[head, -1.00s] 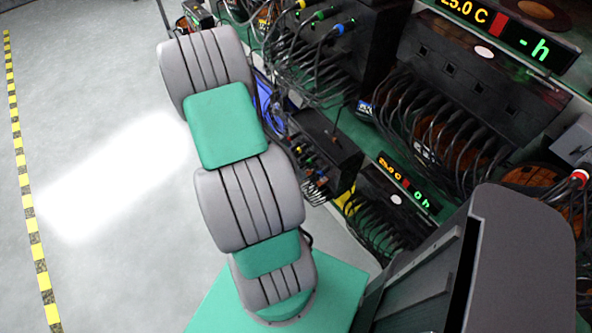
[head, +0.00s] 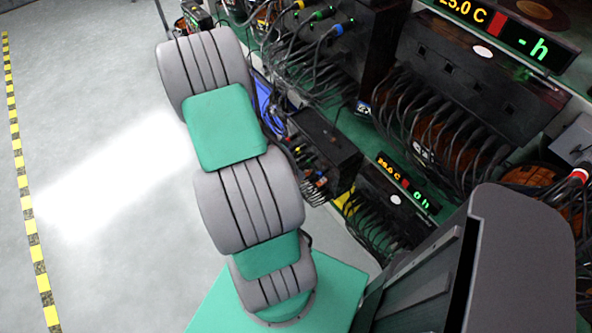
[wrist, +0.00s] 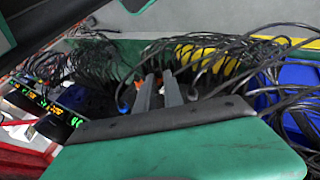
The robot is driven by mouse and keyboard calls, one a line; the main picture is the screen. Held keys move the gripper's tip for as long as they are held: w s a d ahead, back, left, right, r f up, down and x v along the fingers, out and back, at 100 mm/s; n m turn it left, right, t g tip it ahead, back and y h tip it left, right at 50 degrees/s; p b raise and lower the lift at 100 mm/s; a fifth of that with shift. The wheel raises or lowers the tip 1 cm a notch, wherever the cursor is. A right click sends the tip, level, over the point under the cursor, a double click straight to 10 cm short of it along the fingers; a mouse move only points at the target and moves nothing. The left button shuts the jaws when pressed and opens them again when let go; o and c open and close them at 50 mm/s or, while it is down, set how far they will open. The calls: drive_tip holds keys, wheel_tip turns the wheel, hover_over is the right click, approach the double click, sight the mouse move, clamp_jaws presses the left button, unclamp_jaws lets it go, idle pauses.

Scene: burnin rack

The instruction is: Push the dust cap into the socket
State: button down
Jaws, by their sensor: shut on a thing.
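In the wrist view my gripper (wrist: 158,84) shows as two grey fingers a short way apart, pointing into dark cables. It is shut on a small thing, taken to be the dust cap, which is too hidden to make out. A small orange patch (wrist: 138,84) shows beside the left fingertip; I cannot tell what it is part of. The socket cannot be made out in either view. In the head view my gripper is out of sight behind my arm.
The rack on the right carries black units (head: 468,92) with dense cables and a lit display (head: 500,32). A smaller unit with coloured plugs (head: 325,145) stands near my arm. In the wrist view, cables crowd both sides of the fingers. The floor (head: 100,260) at left is clear.

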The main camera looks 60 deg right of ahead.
drive_tip(key=shift+s+d, duration=0.25)
drive_tip(key=shift+d, duration=0.25)
drive_tip(key=shift+s+d, duration=0.25)
drive_tip(key=shift+d, duration=0.25)
drive_tip(key=c, duration=1.4)
unclamp_jaws()
drive_tip(key=shift+r, duration=0.1)
drive_tip(key=v, duration=0.7)
drive_tip(key=shift+w+r, duration=0.25)
